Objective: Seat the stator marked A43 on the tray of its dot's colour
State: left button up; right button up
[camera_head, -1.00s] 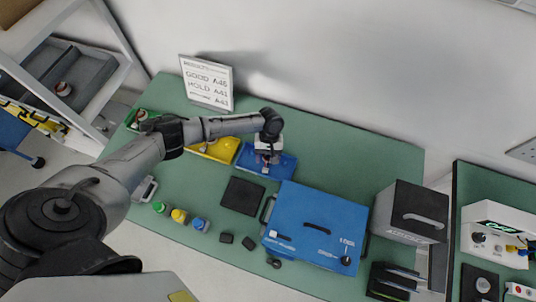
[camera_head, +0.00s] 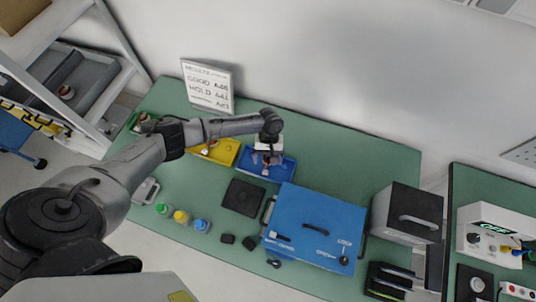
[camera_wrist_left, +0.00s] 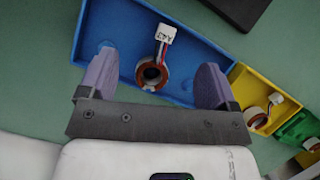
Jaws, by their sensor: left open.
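A stator (camera_wrist_left: 152,73) with a copper-coloured ring, red and blue wires and a white connector (camera_wrist_left: 166,34) that seems to read A43 sits in the blue tray (camera_wrist_left: 95,28). No coloured dot on it can be made out. My left gripper (camera_wrist_left: 152,88) is open, with its two purple-grey fingers on either side of the stator and apart from it. In the head view, my left gripper (camera_head: 267,158) is over the blue tray (camera_head: 284,174), largely hiding the stator. My right gripper is not in view.
A yellow tray (camera_wrist_left: 247,88) and a green tray (camera_wrist_left: 297,129), each with a stator, stand beside the blue one. A results board (camera_head: 207,86) stands behind. A black pad (camera_head: 243,197), a blue case (camera_head: 315,228) and small bottles (camera_head: 181,216) lie nearer.

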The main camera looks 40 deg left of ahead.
pick_arm(q)
jog(key=shift+o, duration=0.7)
jog(key=v, duration=1.4)
jog(key=shift+f, duration=0.1)
